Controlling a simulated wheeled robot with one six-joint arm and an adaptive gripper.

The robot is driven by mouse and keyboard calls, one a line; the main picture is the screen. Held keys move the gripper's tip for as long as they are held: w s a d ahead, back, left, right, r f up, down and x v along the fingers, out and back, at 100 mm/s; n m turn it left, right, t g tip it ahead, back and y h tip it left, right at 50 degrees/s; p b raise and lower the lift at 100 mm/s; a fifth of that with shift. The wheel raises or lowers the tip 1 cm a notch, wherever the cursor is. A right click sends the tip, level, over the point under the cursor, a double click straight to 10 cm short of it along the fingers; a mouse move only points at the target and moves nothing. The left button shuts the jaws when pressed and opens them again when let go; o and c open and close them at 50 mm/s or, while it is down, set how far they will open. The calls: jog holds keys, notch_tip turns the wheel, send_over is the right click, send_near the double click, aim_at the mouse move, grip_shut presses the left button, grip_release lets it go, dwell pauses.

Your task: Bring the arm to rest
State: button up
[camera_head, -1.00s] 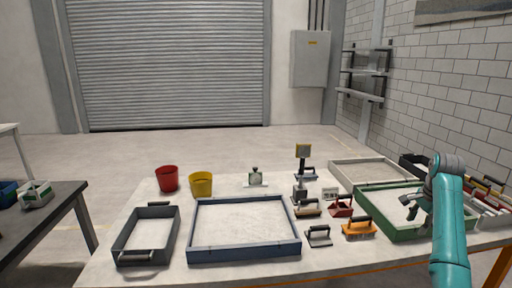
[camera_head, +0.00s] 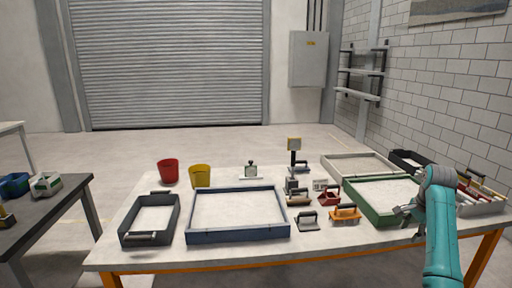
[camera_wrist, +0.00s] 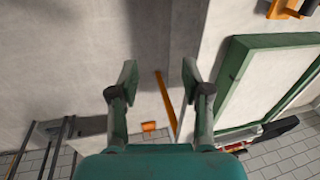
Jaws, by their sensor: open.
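My teal arm (camera_head: 441,240) rises at the right of the head view, its grey wrist bent over the right end of the table. The green frame (camera_wrist: 232,80) lies to the right of the fingers there. Whether the fingertips touch the frame cannot be told from the head view.
The table (camera_head: 190,256) also bears a blue-framed tray (camera_head: 240,236), a dark grey tray (camera_head: 126,225), red (camera_head: 168,171) and yellow (camera_head: 200,177) buckets, and an orange-based hand tool (camera_head: 345,215). A multicoloured rack (camera_head: 482,200) is right of my wrist. Floor beyond the table is clear.

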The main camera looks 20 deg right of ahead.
jog(key=a+f+n+t+h, duration=0.1)
jog(key=a+f+n, duration=0.1)
jog(key=a+f, duration=0.85)
jog(key=a+f+n+t, duration=0.1)
jog(key=a+f+n, duration=0.2)
jog(key=a+f, duration=0.75)
jog(key=s+a+f+n+t, duration=0.3)
jog(key=s+a+f+n, duration=0.1)
jog(key=s+a+f, duration=0.8)
jog(key=s+a+r+n+t, duration=0.2)
jog(key=s+a+n, duration=0.1)
jog(key=s+a, duration=0.5)
jog(key=s+a+r+n+t, duration=0.25)
jog(key=s+a, duration=0.35)
jog(key=s, duration=0.4)
jog(key=s+a+r+n+t+y, duration=0.1)
jog(key=s+a+r+n, duration=0.1)
jog(key=s+r, duration=0.5)
jog(key=s+a+r+n+t+y, duration=0.1)
jog(key=s+a+r+n+t, duration=0.1)
jog(key=s+r, duration=0.5)
notch_tip(320, 180, up, 4)
jog(key=shift+s+a+r+n, duration=0.3)
jog(key=shift+a+n, duration=0.3)
jog(key=shift+n, duration=0.15)
